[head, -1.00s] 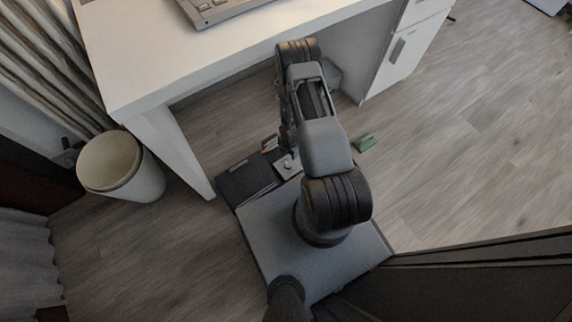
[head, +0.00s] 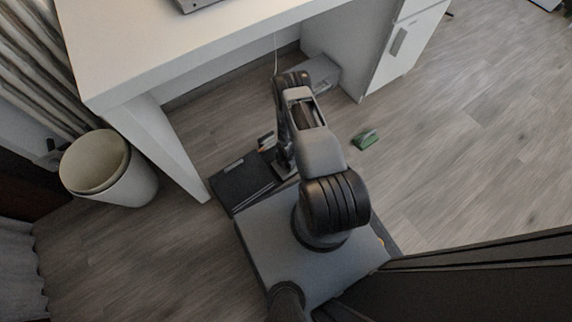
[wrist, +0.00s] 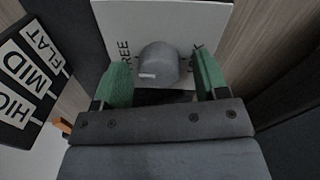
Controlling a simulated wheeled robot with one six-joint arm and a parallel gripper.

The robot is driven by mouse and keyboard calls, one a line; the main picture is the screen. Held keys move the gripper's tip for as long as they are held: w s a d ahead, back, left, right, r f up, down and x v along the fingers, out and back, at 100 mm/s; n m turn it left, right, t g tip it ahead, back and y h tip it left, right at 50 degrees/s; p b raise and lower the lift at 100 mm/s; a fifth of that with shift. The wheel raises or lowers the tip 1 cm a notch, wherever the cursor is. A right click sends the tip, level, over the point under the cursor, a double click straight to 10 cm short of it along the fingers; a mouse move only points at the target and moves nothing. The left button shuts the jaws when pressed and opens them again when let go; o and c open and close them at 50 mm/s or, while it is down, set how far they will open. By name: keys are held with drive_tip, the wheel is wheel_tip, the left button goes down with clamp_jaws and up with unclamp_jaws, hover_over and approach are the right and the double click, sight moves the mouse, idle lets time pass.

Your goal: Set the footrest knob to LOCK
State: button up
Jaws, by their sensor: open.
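The grey footrest knob (wrist: 160,62) stands on a pale plate (wrist: 119,16) in the wrist view. It has a small white mark on its lower left. "FREE" is printed left of it; lettering on the right, partly hidden, ends in "CK". My gripper (wrist: 163,80) is open, with one green fingertip on each side of the knob. Gaps show on both sides, so it does not grip the knob. The dark footrest (head: 238,182) lies on the floor by my base in the head view. There my arm hides the knob and fingertips.
A panel labelled FLAT, MID and HIGH (wrist: 30,70) is left of the plate. A white desk (head: 150,55) rises above, its leg (head: 170,150) left of the footrest. A bin (head: 110,170) stands further left. A green object (head: 365,139) lies on open floor at right.

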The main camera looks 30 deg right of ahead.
drive_tip(key=shift+f, duration=0.1)
drive_tip(key=c, duration=0.9)
